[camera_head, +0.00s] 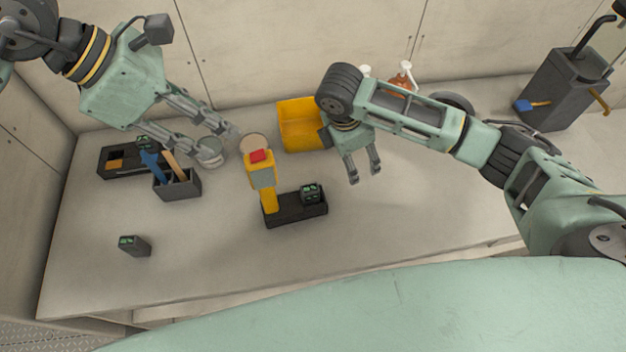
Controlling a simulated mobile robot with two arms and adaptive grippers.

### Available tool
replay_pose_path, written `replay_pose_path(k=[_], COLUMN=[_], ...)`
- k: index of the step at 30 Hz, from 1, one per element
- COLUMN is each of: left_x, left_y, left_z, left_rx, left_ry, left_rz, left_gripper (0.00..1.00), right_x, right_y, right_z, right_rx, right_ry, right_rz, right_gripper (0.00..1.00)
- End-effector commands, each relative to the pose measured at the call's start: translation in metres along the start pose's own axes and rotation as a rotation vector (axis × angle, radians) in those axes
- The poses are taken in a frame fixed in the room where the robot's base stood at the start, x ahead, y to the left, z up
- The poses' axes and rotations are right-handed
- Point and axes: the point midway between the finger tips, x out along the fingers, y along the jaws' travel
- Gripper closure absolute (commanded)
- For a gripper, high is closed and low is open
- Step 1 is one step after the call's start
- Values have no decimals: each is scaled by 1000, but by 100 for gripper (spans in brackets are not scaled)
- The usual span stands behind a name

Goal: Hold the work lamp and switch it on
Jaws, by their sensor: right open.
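The work lamp (269,198) is a yellow handle with a grey section and a red button (258,156) near its top. It stands upright at the left end of a black tray (297,212). A pale round disc behind its top may be its head; I cannot tell. My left gripper (218,145) is to the left of the lamp, fingers apart, above or beside a pale grey cup-like thing (211,158); contact is unclear. My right gripper (364,177) is open and empty, pointing down, right of the lamp and apart from it.
A dark battery-like block (310,193) sits in the tray. A grey tool holder (178,186), a black box (118,161) and a loose block (134,245) stand left. A yellow bin (298,124) is behind. A dark container (561,92) stands far right. The front middle counter is clear.

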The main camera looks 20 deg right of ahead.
Motion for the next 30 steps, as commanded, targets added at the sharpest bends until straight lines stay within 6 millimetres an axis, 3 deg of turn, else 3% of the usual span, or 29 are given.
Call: replay_pose_path(k=[1,3,9,14,30], left_x=[0,0,0,0,0], left_y=[0,0,0,0,0], left_z=[0,0,0,0,0], left_rx=[0,0,0,0,0], left_ry=[0,0,0,0,0], left_rz=[0,0,0,0,0], left_gripper=[69,69,69,69,69], right_x=[-10,-21,-43,-42,24], right_y=[-4,-12,-34,-42,-43], right_z=[-25,-54,-104,-116,-132], right_rx=[11,36,84,100,101], right_ry=[51,114,223,246,246], right_rz=[11,9,-20,-36,-36], right_gripper=[28,28,28,28,28])
